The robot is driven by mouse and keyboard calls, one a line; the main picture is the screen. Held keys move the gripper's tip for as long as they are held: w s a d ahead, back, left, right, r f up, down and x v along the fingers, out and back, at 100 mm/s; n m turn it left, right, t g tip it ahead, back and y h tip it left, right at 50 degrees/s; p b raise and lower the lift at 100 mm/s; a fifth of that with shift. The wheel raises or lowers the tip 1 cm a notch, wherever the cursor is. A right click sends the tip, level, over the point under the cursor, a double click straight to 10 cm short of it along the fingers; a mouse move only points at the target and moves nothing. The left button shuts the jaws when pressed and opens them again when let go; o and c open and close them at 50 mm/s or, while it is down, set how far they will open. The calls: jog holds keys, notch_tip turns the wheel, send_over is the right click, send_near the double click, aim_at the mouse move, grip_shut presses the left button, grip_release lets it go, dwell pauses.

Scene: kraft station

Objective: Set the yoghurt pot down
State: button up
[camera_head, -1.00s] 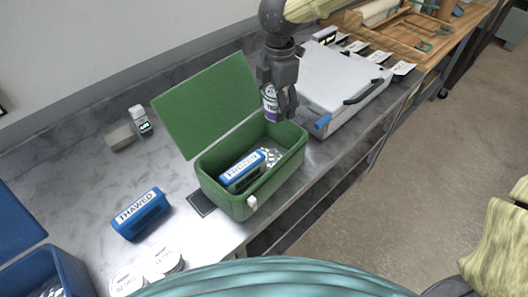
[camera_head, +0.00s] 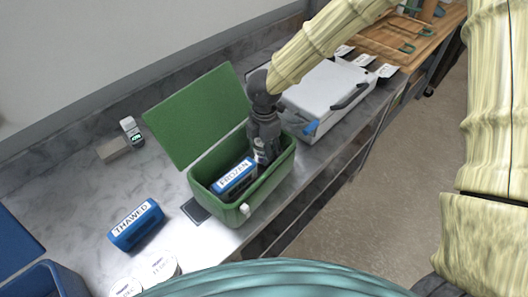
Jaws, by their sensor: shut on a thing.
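My gripper (camera_head: 262,158) reaches down into the open green box (camera_head: 230,210) at its far right end. It is shut on the yoghurt pot (camera_head: 261,146), which shows only as a small pale and dark patch between the fingers. The fingers and box wall hide most of the pot, so I cannot tell whether it touches the bottom. A blue block labelled FROZEN (camera_head: 233,177) lies in the box just left of my gripper. The green lid (camera_head: 195,118) stands open behind.
A blue block labelled THAWED (camera_head: 135,225) lies on the grey counter at left. White lids (camera_head: 158,268) lie near the front edge. A white case (camera_head: 325,95) stands right of the box. A small device (camera_head: 132,131) and a grey block (camera_head: 112,149) stand at the back left.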

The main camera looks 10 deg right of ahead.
notch_tip(320, 180, down, 2)
jog(key=shift+w+f, duration=0.1)
jog(key=shift+w, duration=0.05)
jog(key=o, duration=1.2)
jog(key=shift+o, duration=0.2)
notch_tip(320, 180, up, 12)
jog(key=shift+r+b, duration=0.1)
jog(key=shift+b, duration=0.85)
